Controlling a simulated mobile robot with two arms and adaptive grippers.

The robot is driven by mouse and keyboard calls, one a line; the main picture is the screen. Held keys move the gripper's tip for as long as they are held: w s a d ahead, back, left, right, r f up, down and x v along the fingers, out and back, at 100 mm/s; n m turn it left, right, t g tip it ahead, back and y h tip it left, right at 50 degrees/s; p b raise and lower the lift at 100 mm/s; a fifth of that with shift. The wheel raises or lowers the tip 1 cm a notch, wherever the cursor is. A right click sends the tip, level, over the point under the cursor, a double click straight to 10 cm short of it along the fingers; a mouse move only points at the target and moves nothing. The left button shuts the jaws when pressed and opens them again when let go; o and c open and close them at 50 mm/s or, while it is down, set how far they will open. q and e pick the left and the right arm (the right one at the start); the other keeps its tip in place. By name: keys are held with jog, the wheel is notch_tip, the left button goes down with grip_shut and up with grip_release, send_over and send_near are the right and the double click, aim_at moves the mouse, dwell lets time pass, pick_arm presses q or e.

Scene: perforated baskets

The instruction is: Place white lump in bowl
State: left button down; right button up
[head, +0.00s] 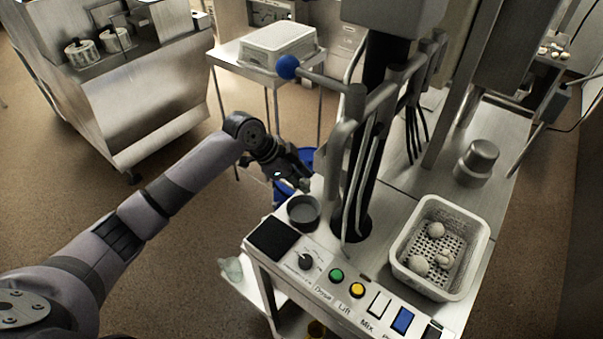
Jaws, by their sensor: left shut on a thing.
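White lumps (436,230) lie in a white perforated basket (482,250) on the metal bench at the right. A small round dark-grey bowl (303,222) stands at the bench's left corner, behind a black square plate. My left gripper (301,178) is just behind the bowl in the picture, with its dark fingers pointing down and right. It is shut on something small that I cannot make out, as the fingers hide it. No lump shows clearly in the bowl. My right gripper is not in view.
A mixer column with metal bars and a blue ball knob (287,67) rises beside the bowl. A control panel with a green button (336,275) edges the bench front. A metal cup (477,162) stands behind the basket. A lidded white basket (279,45) sits on a side table.

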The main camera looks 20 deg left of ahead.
pick_arm(q)
jog(key=shift+f, duration=0.2)
jog(key=shift+s+f, duration=0.1)
jog(key=shift+f, duration=0.5)
jog(key=b, duration=0.7)
send_over(309, 213)
jog(key=s+a, duration=0.1)
jog(key=a, duration=0.1)
jog(key=f, duration=0.8)
jog(key=shift+s+f, duration=0.1)
jog(key=shift+s, duration=0.1)
jog(key=shift+f+b, duration=0.35)
jog(key=shift+f, duration=0.15)
jog(key=c, duration=1.2)
grip_release()
jog(key=shift+r, duration=0.1)
